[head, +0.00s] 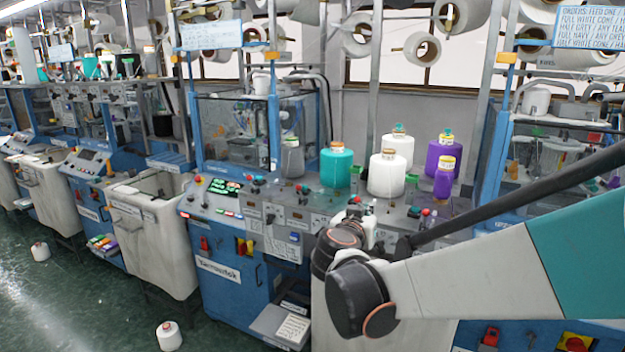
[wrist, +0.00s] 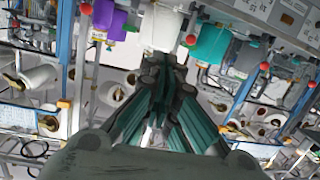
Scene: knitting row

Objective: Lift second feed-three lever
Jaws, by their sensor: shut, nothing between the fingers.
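Small levers with red ball knobs stand along the knitting machine's front. In the wrist view, which looks turned over, one red knob (wrist: 191,39) is just right of the fingertips, another red knob (wrist: 86,9) is at upper left, and a third red knob (wrist: 264,66) is farther right. I cannot read which is the second feed-three lever. My gripper (wrist: 163,62) is shut and empty, its tips overlapping the white cone in that view; contact is unclear. In the head view, a red knob (head: 424,212) shows on the panel right of my wrist, which hides part of the panel.
Teal (head: 337,168), white (head: 387,174) and purple (head: 444,184) yarn cones stand on the machine top behind the levers. A white bin (head: 150,225) stands left of the blue machine. An order sign (head: 590,25) hangs upper right.

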